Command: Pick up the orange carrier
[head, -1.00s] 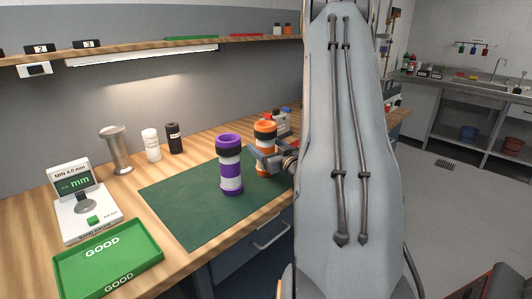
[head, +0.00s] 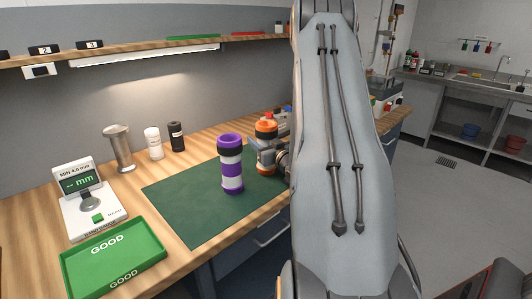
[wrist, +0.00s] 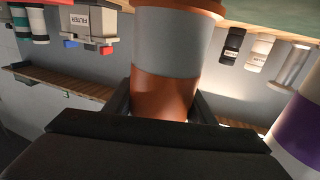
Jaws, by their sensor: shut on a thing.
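The orange carrier (head: 266,127), a cylinder with orange, white and dark bands, is at the back right of the green mat. My gripper (head: 264,151) is around its middle and hides part of it in the head view. In the wrist view the carrier (wrist: 172,55) fills the centre between my two fingers (wrist: 163,108), which are shut on its sides. I cannot tell whether its foot touches the mat. A purple and white carrier (head: 230,165) stands upright just left of it and shows at the right edge of the wrist view (wrist: 303,125).
The green mat (head: 185,205) has free room left of the purple carrier. A gauge (head: 88,207), a green GOOD tray (head: 112,264), a metal post (head: 118,150), a white bottle (head: 154,143) and a black bottle (head: 176,136) stand on the bench. A shelf (head: 120,56) runs above.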

